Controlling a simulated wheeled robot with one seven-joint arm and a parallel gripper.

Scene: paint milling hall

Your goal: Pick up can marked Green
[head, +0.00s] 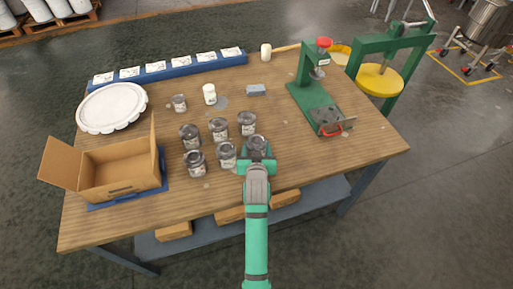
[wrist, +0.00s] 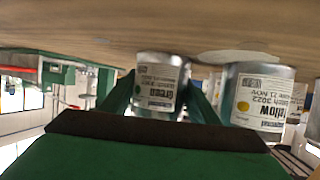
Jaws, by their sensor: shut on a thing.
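The can marked Green (wrist: 158,82) is a small silver tin with a white label, upside down in the wrist view. My gripper (wrist: 160,98) has its green fingers on both sides of it, shut on it. In the head view my gripper (head: 257,164) is at the front middle of the table, with the grey-lidded can (head: 257,143) at its tip. I cannot tell whether the can is clear of the table. A can marked Yellow (wrist: 258,97) stands close beside it in the wrist view.
Several similar cans, such as this one (head: 226,154), stand just left of my gripper. An open cardboard box (head: 122,170) is at the left, a white round lid (head: 111,107) behind it. A green press (head: 316,95) stands at the right. The table's front right is bare.

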